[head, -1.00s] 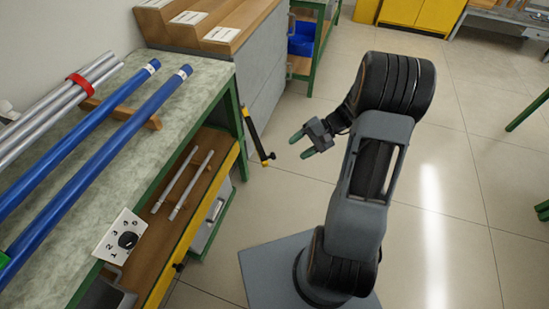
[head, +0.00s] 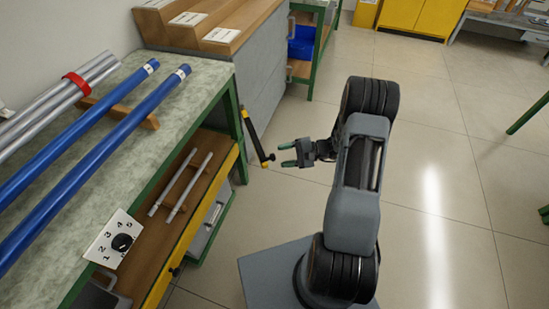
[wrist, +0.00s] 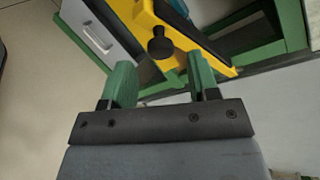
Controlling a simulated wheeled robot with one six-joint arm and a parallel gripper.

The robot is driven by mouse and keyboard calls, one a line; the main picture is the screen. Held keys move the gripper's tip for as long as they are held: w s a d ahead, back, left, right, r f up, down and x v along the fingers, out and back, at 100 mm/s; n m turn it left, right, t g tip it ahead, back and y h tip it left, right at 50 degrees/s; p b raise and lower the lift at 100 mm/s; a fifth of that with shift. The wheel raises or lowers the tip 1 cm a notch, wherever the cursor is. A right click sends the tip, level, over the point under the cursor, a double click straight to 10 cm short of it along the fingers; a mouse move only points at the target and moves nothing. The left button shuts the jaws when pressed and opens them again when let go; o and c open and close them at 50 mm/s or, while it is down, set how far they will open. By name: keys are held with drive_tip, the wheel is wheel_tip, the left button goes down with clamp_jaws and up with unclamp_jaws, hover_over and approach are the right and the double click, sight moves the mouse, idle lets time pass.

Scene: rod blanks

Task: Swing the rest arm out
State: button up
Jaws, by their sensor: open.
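The rest arm (head: 256,134) is a slim black bar with yellow ends beside the green bench frame. It slants down and right to a dark knob (head: 268,159) at its free end. The black knob also shows in the wrist view (wrist: 160,47), beyond the fingertips and roughly centred between them. My gripper (head: 281,155) is open and empty, just right of the knob, with its green fingers pointing left at it. The wrist view shows both green fingers (wrist: 159,72) apart with nothing between them. A small gap seems to remain between fingertips and knob.
The bench (head: 205,95) on the left carries blue rods (head: 100,145), grey tubes (head: 50,108) and a numbered dial plate (head: 115,240). Two short rods (head: 181,180) lie on its lower shelf. A grey cabinet (head: 262,75) stands behind.

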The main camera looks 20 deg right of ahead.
sight(274, 157)
drive_tip(key=shift+x, duration=2.15)
clamp_jaws()
drive_tip(key=shift+d+f, duration=0.1)
